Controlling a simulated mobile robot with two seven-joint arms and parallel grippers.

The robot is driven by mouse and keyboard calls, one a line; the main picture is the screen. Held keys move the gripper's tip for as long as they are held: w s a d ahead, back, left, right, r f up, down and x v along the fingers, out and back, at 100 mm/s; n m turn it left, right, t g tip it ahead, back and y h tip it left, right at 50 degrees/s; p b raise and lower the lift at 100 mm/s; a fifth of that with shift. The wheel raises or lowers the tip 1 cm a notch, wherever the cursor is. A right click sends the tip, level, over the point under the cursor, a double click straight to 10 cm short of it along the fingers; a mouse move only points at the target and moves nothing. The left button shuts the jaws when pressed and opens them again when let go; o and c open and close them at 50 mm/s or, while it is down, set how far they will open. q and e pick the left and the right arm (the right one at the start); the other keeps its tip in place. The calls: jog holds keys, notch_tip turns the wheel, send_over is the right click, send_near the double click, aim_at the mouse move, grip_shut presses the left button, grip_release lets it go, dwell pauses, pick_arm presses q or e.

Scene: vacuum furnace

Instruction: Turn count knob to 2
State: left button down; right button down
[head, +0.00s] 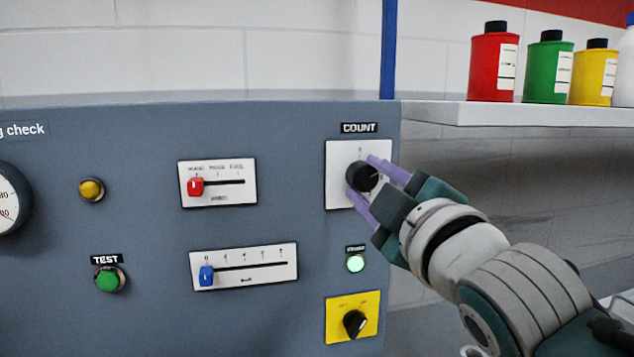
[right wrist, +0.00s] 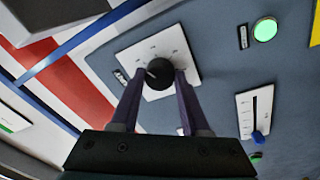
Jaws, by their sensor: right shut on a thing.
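The black count knob (head: 362,177) sits on a white plate (head: 336,188) under the COUNT label (head: 359,128), on the right of the grey panel. My right gripper (head: 371,184) has its purple fingers on either side of the knob and is shut on it. In the right wrist view the knob (right wrist: 158,74) shows between the two fingertips, with a light pointer line on its face. The plate's markings are too small to read, so I cannot tell which number the line points to. My left gripper is not in view.
Below the knob are a lit green lamp (head: 355,264) and a black knob on a yellow plate (head: 330,327). Sliders with red (head: 196,187) and blue (head: 206,276) handles lie left. A shelf (head: 500,112) with several bottles stands at the right, above my right arm.

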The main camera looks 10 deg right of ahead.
jog(key=m, duration=0.4)
jog(key=shift+m+h, duration=0.4)
jog(key=shift+m+p, duration=0.45)
jog(key=shift+m, duration=0.95)
jog(key=shift+c, duration=1.9)
grip_release()
